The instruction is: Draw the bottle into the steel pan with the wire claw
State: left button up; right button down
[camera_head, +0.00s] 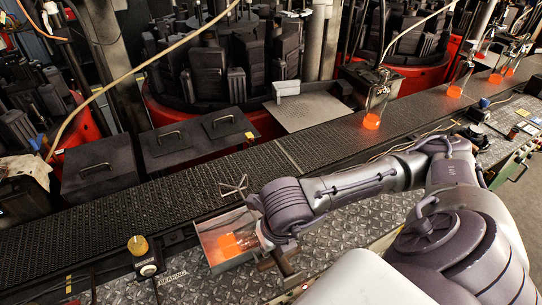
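The steel pan (207,238) sits on the diamond-plate ledge at the near side of the belt. A glowing orange bottle (230,245) lies in the pan, its clear part toward my gripper. My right gripper (279,246) is over the pan's right side, its fingers mostly hidden by my wrist. The wire claw (233,187) shows its thin grey prongs just left of my wrist, above the pan's far edge. Whether my fingers are shut on its handle cannot be told. A short brown bar (287,262) shows beside the fingers. My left gripper is not in view.
A dark conveyor belt (120,221) runs diagonally behind the pan. Another hot bottle (372,119) stands on it, with several more farther right. Red rotary machines with dark moulds (208,75) fill the back.

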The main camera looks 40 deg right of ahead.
jog(key=shift+s+r+p, duration=0.15)
jog(key=shift+s+p, duration=0.15)
jog(key=shift+p, duration=0.25)
jog(key=shift+s+a+p, duration=0.2)
jog(key=shift+s+p, duration=0.05)
jog(key=shift+s, duration=0.4)
jog(key=shift+s+a+p, duration=0.15)
jog(key=shift+s+p, duration=0.1)
jog(key=shift+s, duration=0.4)
dwell(0.5)
jog(key=shift+w+d+r+p, duration=0.1)
jog(key=shift+w+r+p, duration=0.2)
jog(key=shift+r+p, duration=0.95)
jog(key=shift+w+d+r+p, duration=0.1)
jog(key=shift+w+r+p, duration=0.45)
jog(key=shift+r, duration=1.15)
jog(key=shift+w+r+p, duration=0.1)
jog(key=shift+r+p, duration=1.1)
jog(key=shift+r, duration=0.3)
jog(key=shift+f, duration=0.1)
